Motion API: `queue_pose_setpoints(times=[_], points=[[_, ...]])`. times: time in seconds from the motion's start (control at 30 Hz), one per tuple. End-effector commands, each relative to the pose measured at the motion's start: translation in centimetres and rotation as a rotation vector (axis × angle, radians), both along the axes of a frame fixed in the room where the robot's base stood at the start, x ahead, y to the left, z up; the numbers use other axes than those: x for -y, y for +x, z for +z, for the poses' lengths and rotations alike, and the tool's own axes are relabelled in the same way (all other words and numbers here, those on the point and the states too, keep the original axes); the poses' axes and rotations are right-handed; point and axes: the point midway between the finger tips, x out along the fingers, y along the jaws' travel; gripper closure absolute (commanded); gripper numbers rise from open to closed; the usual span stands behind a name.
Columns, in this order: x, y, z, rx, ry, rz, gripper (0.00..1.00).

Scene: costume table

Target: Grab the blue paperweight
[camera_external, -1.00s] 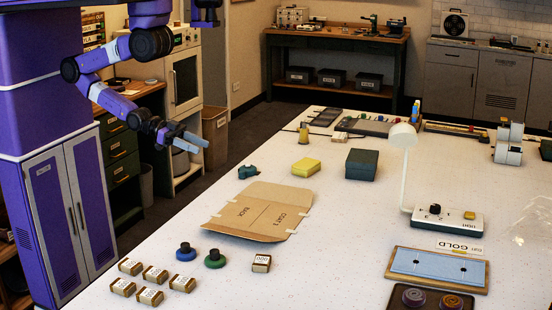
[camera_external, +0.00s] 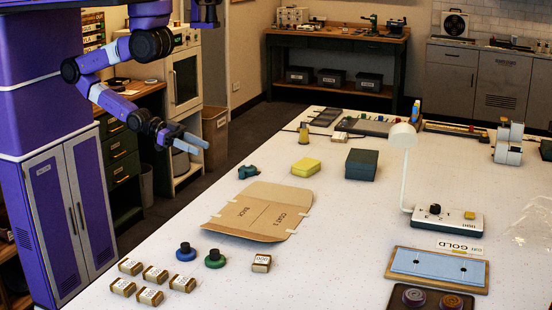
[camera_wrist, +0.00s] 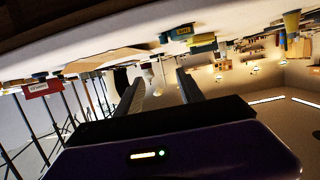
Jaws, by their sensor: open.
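The blue paperweight (camera_external: 185,252) is a round blue disc with a dark knob. It stands upright on the near left part of the white table (camera_external: 330,265), just left of a similar green paperweight (camera_external: 215,259). My gripper (camera_external: 199,147) is open and empty. It is up and back from the paperweight, beyond the table's left edge, with its fingers pointing right. In the wrist view the two fingers (camera_wrist: 158,82) stand apart with nothing between them. The wrist view is upside down, and I cannot make out the blue paperweight there.
Several small labelled brown blocks (camera_external: 155,274) lie in front of the paperweights. A flat cardboard piece (camera_external: 262,212) lies behind them. Further back are a teal object (camera_external: 247,172), a yellow block (camera_external: 306,167) and a dark green box (camera_external: 361,164). A white lamp (camera_external: 405,175) stands to the right.

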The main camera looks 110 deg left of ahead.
Motion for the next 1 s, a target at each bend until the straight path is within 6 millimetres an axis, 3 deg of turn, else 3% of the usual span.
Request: queue_pose_setpoints(times=[0.3, 0.37, 0.7, 0.87, 1.0], points=[[0.0, 0.0, 0.0, 0.000, 0.000, 0.000, 0.55], [0.0, 0.0, 0.0, 0.000, 0.000, 0.000, 0.48], [0.3, 0.1, 0.0, 0.004, 0.000, -0.018, 0.48], [2.3, 3.4, 1.3, 0.103, -0.009, -0.115, 0.48], [6.0, 7.3, 2.2, 0.211, -0.027, -0.240, 0.48]])
